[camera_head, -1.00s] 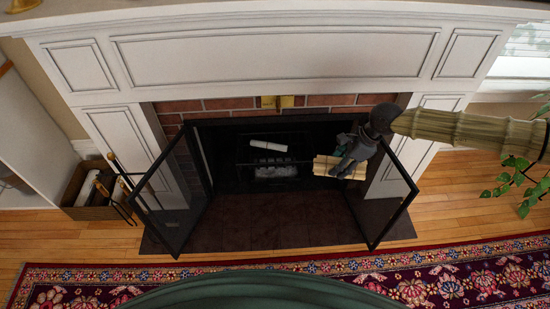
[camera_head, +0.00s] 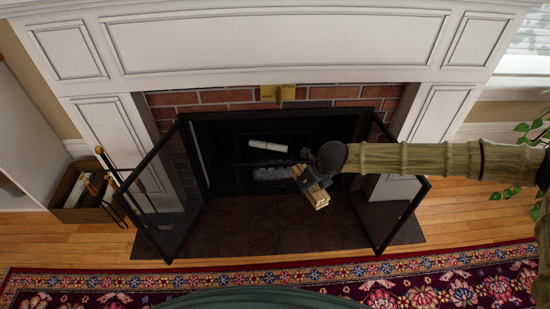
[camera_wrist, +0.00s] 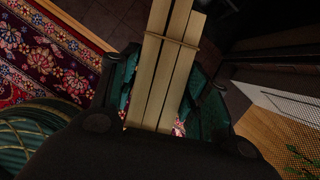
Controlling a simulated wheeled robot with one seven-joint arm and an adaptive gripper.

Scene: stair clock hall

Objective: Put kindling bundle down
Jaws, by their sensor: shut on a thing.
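The kindling bundle (camera_head: 318,197) is a set of pale wood sticks tied with a band. My gripper (camera_head: 309,181) is shut on it and holds it in front of the fireplace opening, between the open screen doors. In the wrist view the kindling bundle (camera_wrist: 168,70) runs up between the fingers of my gripper (camera_wrist: 168,95), and its band shows. The bundle looks tilted and above the dark hearth slab (camera_head: 275,228); the gap below it cannot be told. In the firebox, a white log-like roll (camera_head: 268,146) lies on a dark grate (camera_head: 245,160).
The left screen door (camera_head: 162,200) and right screen door (camera_head: 398,205) stand open on both sides of the hearth. A tool stand and wooden box (camera_head: 70,207) are at the left. A brass plate (camera_head: 276,93) is above the opening. A patterned rug (camera_head: 430,285) lies in front.

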